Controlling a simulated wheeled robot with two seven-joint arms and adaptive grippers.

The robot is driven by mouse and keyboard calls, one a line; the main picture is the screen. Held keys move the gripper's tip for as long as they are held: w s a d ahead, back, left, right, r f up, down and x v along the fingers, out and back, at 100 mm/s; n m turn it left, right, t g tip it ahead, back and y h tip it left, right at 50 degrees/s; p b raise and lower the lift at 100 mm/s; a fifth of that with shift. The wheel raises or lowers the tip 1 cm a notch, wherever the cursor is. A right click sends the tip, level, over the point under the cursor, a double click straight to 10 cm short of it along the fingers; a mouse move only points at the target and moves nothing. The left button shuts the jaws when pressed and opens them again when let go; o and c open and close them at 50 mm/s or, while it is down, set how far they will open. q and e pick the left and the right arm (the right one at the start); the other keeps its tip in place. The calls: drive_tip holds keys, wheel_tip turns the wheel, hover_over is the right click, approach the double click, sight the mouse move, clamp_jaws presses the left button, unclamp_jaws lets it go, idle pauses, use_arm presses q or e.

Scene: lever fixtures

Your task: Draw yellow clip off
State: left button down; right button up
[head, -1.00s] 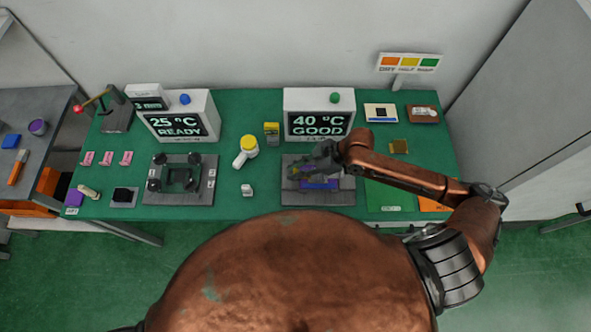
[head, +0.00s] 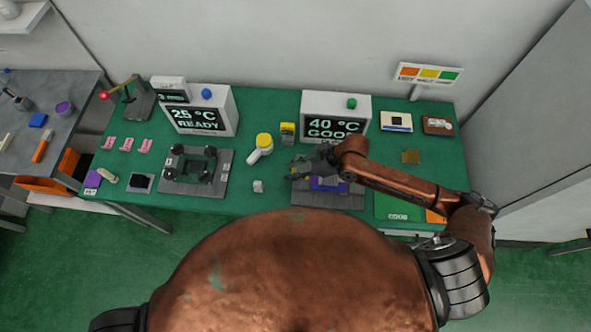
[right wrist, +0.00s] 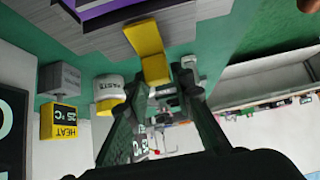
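The yellow clip (right wrist: 152,48) is at the edge of the grey fixture plate in the right wrist view, between my right fingertips (right wrist: 158,80). The fingers sit close along both sides of it and appear shut on it. In the head view my right gripper (head: 300,170) is over the left end of the right-hand grey plate (head: 330,202), and only a small yellow patch of the clip shows there. A purple block (head: 328,184) lies on that plate, partly under the gripper. My left gripper is out of view.
Behind the plate stands the "40 °C" display box (head: 336,103). A yellow-capped white bottle (head: 262,146), a yellow box (head: 287,131) and a small white block (head: 258,186) are to the left. A second dark fixture (head: 195,168) stands farther left.

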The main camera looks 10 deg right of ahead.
drive_tip(key=o, duration=0.3)
drive_tip(key=shift+o, duration=0.4)
drive_tip(key=shift+d, duration=0.1)
drive_tip(key=v, duration=1.2)
drive_tip(key=shift+f, duration=0.1)
